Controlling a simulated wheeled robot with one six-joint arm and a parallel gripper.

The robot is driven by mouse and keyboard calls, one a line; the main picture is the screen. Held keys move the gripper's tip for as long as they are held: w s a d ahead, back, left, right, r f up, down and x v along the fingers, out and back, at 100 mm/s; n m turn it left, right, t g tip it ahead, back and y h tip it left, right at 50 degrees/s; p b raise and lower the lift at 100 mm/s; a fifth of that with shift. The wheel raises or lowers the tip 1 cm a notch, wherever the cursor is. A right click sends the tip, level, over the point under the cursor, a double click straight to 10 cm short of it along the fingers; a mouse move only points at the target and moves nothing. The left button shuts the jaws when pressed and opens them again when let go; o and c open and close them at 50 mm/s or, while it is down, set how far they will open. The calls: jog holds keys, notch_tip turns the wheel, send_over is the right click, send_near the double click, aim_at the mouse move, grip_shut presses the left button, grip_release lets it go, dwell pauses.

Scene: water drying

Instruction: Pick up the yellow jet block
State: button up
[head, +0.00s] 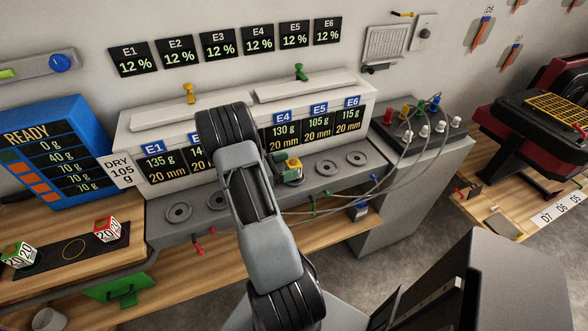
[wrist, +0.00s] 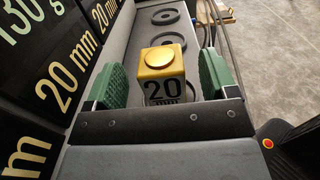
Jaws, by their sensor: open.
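In the head view the block (head: 294,165) is partly hidden by my gripper. My gripper (wrist: 163,76) is open, with one green finger pad on each side of the block. Gaps show between the pads and the block in the wrist view, so it is not gripped. The block's bottom is hidden.
Empty round seats (head: 356,158) lie along the ledge to the right of the block, and others to the left. The display panel (head: 318,123) rises close behind. Cables (head: 405,160) run to a connector box at right. Red-and-white and green-and-white blocks (head: 107,229) sit on a tray at left.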

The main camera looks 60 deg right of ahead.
aim_at(298, 161)
jog(key=shift+x, duration=2.05)
jog(key=shift+r, duration=0.1)
jog(key=shift+c, duration=0.4)
jog(key=c, duration=1.1)
jog(key=shift+r, duration=0.15)
